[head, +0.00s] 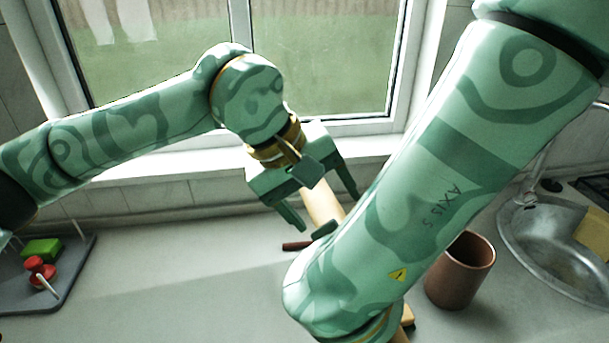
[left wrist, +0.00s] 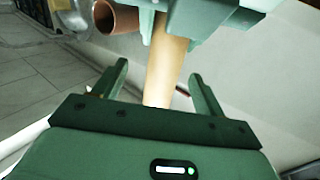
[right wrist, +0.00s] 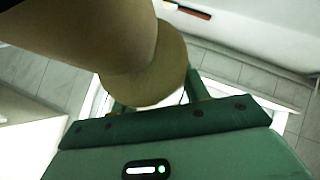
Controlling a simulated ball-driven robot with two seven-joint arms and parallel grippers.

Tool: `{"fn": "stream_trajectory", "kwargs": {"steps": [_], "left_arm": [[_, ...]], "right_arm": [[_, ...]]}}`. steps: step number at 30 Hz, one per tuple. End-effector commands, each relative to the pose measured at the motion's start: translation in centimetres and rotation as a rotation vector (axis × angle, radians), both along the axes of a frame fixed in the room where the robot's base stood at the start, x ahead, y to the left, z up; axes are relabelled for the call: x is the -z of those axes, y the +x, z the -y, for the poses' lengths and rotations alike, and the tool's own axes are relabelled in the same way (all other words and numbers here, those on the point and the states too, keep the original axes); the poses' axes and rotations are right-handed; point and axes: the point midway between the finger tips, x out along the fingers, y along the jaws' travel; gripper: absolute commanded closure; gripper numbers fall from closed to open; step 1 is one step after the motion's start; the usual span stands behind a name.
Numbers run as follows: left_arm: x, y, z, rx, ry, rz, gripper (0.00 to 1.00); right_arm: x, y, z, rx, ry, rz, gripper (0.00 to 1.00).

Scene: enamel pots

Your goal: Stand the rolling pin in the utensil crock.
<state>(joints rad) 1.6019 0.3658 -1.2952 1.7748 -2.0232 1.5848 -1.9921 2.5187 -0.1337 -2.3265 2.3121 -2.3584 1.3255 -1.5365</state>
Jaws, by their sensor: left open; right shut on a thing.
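The rolling pin (head: 322,206) is a pale wooden cylinder, partly hidden by my right arm in the head view. It also shows in the left wrist view (left wrist: 166,72) and fills much of the right wrist view (right wrist: 85,35). My right gripper (left wrist: 205,18) is shut on it; its fingers are mostly hidden behind the pin in its own wrist view. My left gripper (head: 322,205) is open, its fingers on either side of the pin's free end, with no clear contact. The utensil crock (head: 460,272), brown and copper-like, stands upright on the counter right of my right arm.
A thin dark red item (head: 297,246) lies on the counter near the pin. A grey tray (head: 72,270) with green and red pieces is at left. A metal sink (head: 545,240) is right of the crock. A window is behind. The front-left counter is clear.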

Motion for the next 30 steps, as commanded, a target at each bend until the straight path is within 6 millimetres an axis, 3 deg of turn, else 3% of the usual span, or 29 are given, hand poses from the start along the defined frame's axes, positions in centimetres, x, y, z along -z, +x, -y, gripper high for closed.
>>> {"fn": "stream_trajectory", "kwargs": {"steps": [3,9,20,27,28,29,30], "left_arm": [[2.1,0.2,1.2,0.001,-0.001,-0.004,0.29],[4.2,0.5,2.4,-0.002,-0.003,-0.003,0.29],[4.7,0.6,2.6,-0.003,-0.003,-0.001,0.29],[4.6,0.6,2.7,0.0,-0.006,0.001,0.91],[4.6,0.6,2.7,0.0,-0.007,0.003,0.91],[4.5,0.6,2.8,0.001,-0.008,0.005,0.91],[4.4,0.6,2.8,0.002,-0.009,0.005,0.96]], "right_arm": [[-0.1,0.0,0.0,0.0,0.001,0.002,0.91],[-0.1,0.0,0.0,0.0,0.001,0.002,0.91],[-0.1,0.0,0.0,0.0,0.001,0.002,0.91],[0.0,0.0,-0.1,-0.005,0.002,0.0,0.91],[0.0,0.0,-0.2,-0.006,0.001,-0.001,0.91],[0.0,0.0,-0.2,-0.008,0.001,-0.001,0.52],[0.0,0.0,-0.2,-0.009,0.001,-0.001,0.41]]}}
